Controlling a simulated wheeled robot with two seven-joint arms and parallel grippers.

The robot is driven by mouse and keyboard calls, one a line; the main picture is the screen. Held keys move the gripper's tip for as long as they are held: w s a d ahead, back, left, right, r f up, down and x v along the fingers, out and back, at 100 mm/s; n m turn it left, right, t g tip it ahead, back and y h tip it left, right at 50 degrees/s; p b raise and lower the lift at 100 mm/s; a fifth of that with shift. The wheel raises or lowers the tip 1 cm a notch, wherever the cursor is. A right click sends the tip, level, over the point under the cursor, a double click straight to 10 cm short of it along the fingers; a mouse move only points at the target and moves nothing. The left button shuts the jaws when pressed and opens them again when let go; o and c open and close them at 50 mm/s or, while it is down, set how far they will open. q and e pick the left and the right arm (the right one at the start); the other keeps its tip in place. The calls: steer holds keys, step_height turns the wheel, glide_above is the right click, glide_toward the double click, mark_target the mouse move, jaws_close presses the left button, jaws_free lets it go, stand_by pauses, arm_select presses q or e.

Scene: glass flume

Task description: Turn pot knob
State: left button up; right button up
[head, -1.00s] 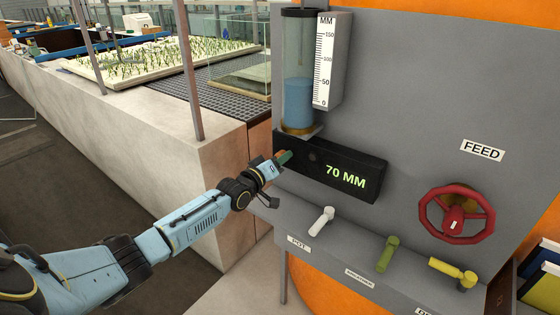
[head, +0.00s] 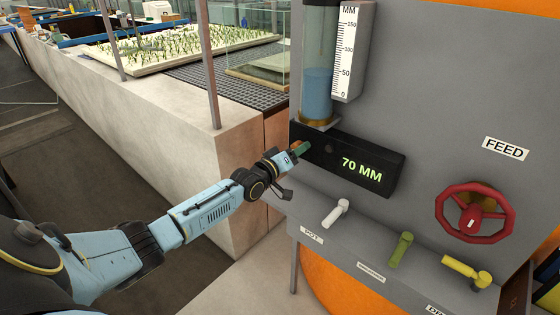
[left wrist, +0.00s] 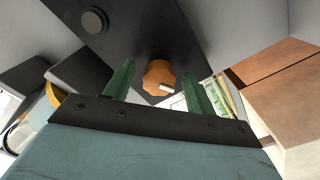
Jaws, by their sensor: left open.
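An orange scalloped knob (left wrist: 158,78) with a white mark shows in the left wrist view, on a dark face between my two green fingers. The black display box (head: 378,187) on the grey panel reads 70 MM. My left gripper (head: 303,147) is at the left end of this box; its fingers are open in the left wrist view (left wrist: 158,84). The orange knob is hidden in the head view, and I cannot tell if the fingers touch it. A white lever (head: 336,212) sits on the ledge above a label that appears to read POT (head: 312,238). My right gripper is not in view.
A water cylinder (head: 318,85) with a scale (head: 346,55) stands above the display box. A green lever (head: 400,250), a yellow lever (head: 462,269) and a red FEED handwheel (head: 447,214) are to the right. A concrete wall (head: 150,120) runs behind my left arm.

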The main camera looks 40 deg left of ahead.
arm_select(q)
steer(key=s+a, duration=0.1)
steer(key=s, duration=1.1)
steer(key=shift+s+p, duration=0.35)
steer(key=shift+p, duration=0.05)
stand_by(0.4)
steer(key=s+d+f+m+g+y+b, duration=0.1)
steer(key=s+f+g+b, duration=0.15)
steer(key=s+f, duration=0.7)
steer(key=s+d+f+m+g+b, duration=0.1)
steer(key=s+f+g, duration=0.15)
steer(key=f, duration=1.45)
steer(key=s+d+f+m+g+y+b, duration=0.15)
steer(key=s+f+g, duration=0.3)
steer(key=f, duration=0.85)
steer(key=s+d+f+m+g+b, duration=0.1)
steer(key=s+d+f, duration=0.3)
steer(key=s, duration=0.6)
steer(key=s+d+f+m+g+b, duration=0.2)
steer(key=s+d+f+m+g, duration=0.1)
steer(key=s+f, duration=0.6)
steer(key=s+d+f+m+g+b, duration=0.1)
steer(key=s+d+f, duration=0.4)
steer(key=s, duration=0.7)
step_height(320, 180, down, 2)
steer(key=shift+f+m+g+h+b, duration=0.35)
steer(key=shift+m+g, duration=0.4)
steer(key=shift+g, duration=0.5)
